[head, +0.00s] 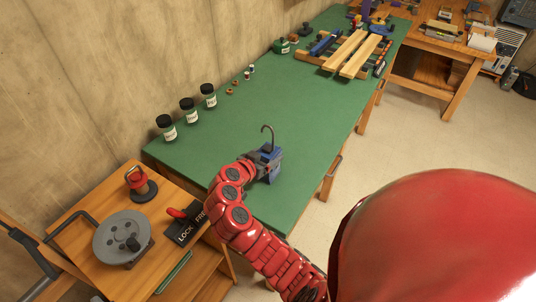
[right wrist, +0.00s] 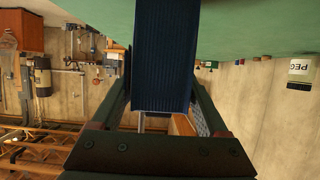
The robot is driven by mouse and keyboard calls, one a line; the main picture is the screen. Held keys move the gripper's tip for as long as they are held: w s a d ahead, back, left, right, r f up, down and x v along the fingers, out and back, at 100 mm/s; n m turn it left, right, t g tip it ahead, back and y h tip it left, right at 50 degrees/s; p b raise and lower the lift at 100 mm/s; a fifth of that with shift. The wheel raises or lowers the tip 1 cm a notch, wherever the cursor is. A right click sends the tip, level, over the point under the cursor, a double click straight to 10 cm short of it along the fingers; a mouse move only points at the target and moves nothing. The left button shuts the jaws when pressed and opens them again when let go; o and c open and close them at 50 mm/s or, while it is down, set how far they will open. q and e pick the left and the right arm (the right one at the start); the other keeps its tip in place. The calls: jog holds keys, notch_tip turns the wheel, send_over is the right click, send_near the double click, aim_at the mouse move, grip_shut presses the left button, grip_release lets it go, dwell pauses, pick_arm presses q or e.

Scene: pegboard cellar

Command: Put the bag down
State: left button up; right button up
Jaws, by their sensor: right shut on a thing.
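My right gripper (head: 262,158) is over the near part of the green-topped table (head: 215,165) in the head view. It is shut on a blue thing (head: 272,168), which I take to be the bag. A dark hook-shaped piece (head: 267,133) stands up above it. In the right wrist view the bag (right wrist: 165,55) is dark blue and ribbed, between the two fingers, and it runs out of the top of the picture. Whether its underside touches the table is hidden. My left gripper is in neither view.
Several dark-lidded jars (head: 188,110) stand along the wall side of the table. Wooden boards (head: 352,52) lie at its far end. A wooden bench (head: 100,265) with a grey wheel (head: 122,238) is at the near left. The green top around the bag is mostly clear.

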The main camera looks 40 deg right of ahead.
jog(key=shift+f, duration=0.15)
jog(key=o, duration=1.5)
jog(key=shift+c, duration=0.2)
jog(key=shift+r+p, duration=0.4)
jog(key=b+v, duration=0.2)
jog(key=v, duration=1)
jog(key=shift+f, duration=0.2)
